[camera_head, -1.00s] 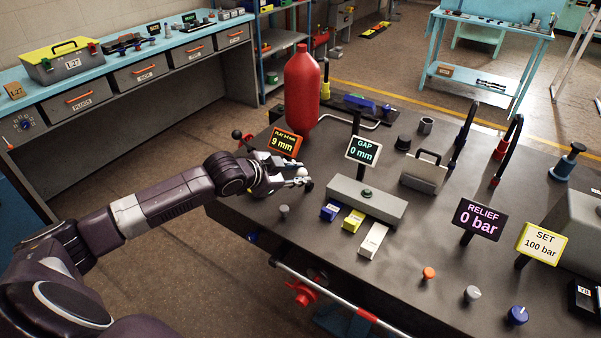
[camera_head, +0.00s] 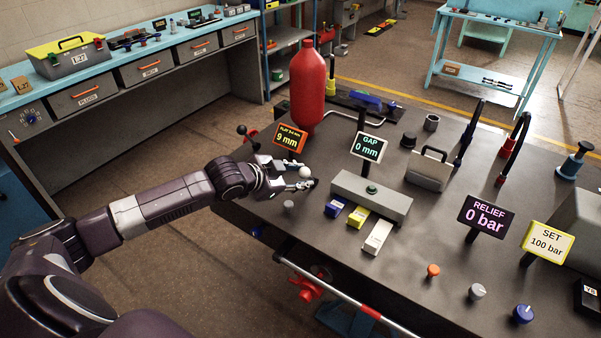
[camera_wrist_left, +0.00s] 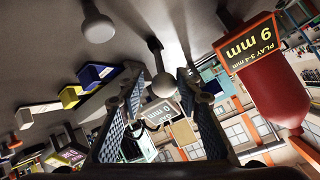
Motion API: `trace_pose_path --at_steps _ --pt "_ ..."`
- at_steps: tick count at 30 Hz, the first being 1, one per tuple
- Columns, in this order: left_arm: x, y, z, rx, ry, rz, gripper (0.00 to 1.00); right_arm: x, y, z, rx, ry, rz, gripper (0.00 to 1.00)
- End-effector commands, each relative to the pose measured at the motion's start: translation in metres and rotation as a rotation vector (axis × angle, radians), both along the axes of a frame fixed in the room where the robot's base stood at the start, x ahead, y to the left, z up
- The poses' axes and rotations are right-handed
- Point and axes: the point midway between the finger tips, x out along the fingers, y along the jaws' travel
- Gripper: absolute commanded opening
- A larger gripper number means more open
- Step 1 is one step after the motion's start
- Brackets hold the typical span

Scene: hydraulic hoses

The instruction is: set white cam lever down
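The white cam lever shows as a pale ball (camera_head: 305,173) at the left end of the dark workbench. My left gripper (camera_head: 303,172) is at it, with its fingers apart on either side of the ball. In the left wrist view the lever's stem and ball end (camera_wrist_left: 163,86) lie between the two spread blue-padded fingers of the left gripper (camera_wrist_left: 160,95), with gaps visible beside it. Its round base (camera_wrist_left: 154,44) is toward the bench top. I cannot tell whether a finger touches it. My right gripper is not in view.
A "PLAY 9 mm" sign (camera_head: 290,137) and a red bottle (camera_head: 308,90) stand behind the gripper. A grey knob (camera_head: 289,206) is just in front. A "GAP 0 mm" sign (camera_head: 369,147) and a grey block (camera_head: 372,198) are to the right.

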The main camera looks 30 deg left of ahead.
Motion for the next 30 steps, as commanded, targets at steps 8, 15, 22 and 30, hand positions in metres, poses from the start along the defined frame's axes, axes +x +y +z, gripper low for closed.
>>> trace_pose_path --at_steps 8,15,22,30 --pt "0.001 0.0 0.002 -0.002 -0.006 0.0 0.41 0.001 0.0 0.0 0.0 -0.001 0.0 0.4" --pt "-0.008 0.003 0.008 0.001 -0.008 -0.001 0.41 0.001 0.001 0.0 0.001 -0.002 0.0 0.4" --pt "-0.038 0.01 0.025 0.004 -0.004 -0.002 0.41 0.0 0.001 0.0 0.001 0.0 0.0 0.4" --pt "-0.057 0.015 0.038 0.0 -0.004 0.0 0.41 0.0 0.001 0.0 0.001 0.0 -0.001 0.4"
